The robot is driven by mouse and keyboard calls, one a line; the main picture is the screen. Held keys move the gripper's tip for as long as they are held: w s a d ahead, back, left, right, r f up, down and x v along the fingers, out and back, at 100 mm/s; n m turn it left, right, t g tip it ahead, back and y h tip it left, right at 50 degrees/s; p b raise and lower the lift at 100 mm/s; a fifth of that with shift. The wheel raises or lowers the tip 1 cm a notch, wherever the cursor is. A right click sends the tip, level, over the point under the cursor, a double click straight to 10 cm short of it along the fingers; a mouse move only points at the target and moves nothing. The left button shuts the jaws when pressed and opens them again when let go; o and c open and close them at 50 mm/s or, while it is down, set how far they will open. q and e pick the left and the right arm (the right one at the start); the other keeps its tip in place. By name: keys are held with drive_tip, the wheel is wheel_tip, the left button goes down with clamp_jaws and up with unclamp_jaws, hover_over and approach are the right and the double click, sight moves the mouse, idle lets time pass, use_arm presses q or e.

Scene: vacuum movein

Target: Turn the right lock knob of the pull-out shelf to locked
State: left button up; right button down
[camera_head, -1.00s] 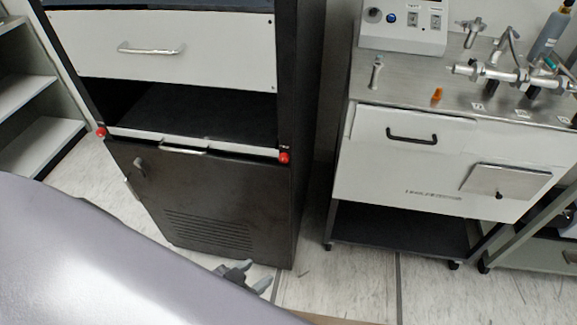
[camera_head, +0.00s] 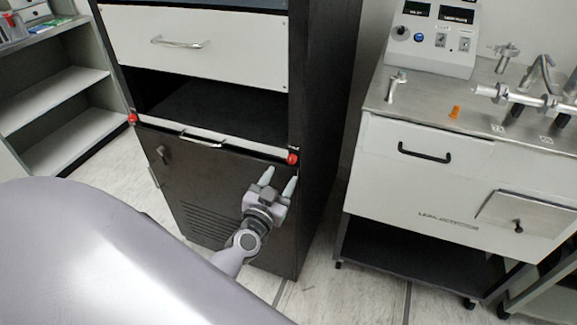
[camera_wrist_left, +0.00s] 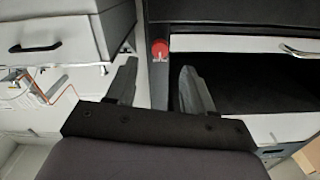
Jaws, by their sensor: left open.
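The right lock knob (camera_head: 293,159) is a small red knob at the right end of the pull-out shelf's white front edge (camera_head: 240,147). A small metal piece shows just above it. The knob also shows in the left wrist view (camera_wrist_left: 160,48), beyond and roughly between the fingertips. My left gripper (camera_head: 278,181) is open and empty, just below and left of the knob in the head view, apart from it. Its fingers also show in the wrist view (camera_wrist_left: 156,82). I cannot tell the knob's lock state. My right gripper is not in view.
The left red knob (camera_head: 133,119) is at the shelf's other end. A dark cabinet door (camera_head: 190,185) is below and a white drawer (camera_head: 200,45) above the open bay. A white leak detector cart (camera_head: 400,190) stands to the right, across a narrow floor gap.

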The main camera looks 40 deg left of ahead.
sight(290, 161)
use_arm(q)
drive_tip(key=shift+b+x, duration=0.5)
drive_tip(key=shift+x, duration=2.5)
clamp_jaws()
